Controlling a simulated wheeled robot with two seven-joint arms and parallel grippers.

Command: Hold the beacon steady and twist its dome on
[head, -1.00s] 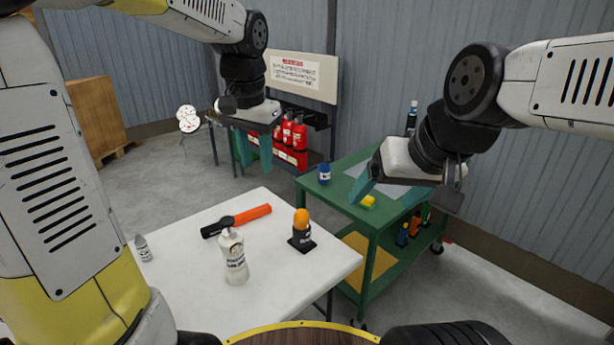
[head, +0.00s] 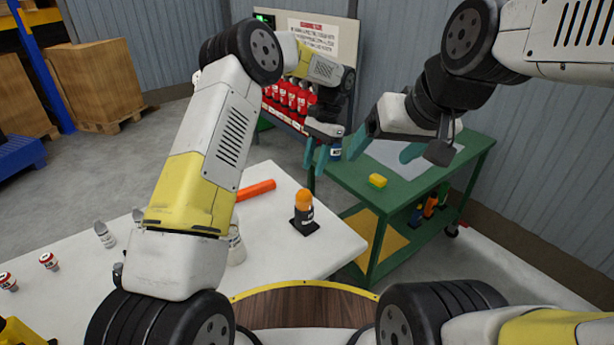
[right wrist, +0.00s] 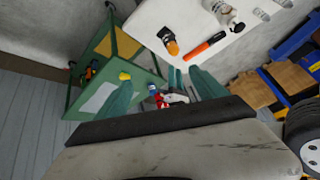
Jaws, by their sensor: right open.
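The beacon (head: 304,216) stands upright on a square black base on the white table, near its right corner. Its orange dome (head: 304,197) sits on top of the dark body; whether it is fastened cannot be told. The beacon also shows in the right wrist view (right wrist: 172,47). My left gripper (head: 316,158) is in the air behind and above the beacon, its two teal fingers apart with nothing between them. My right gripper (head: 384,147) is wide open and empty, above the green cart, right of the beacon; its fingers show in its wrist view (right wrist: 160,92).
The green cart (head: 450,165) carries a yellow block (head: 378,181). Red extinguishers (head: 290,97) stand on a rack behind.

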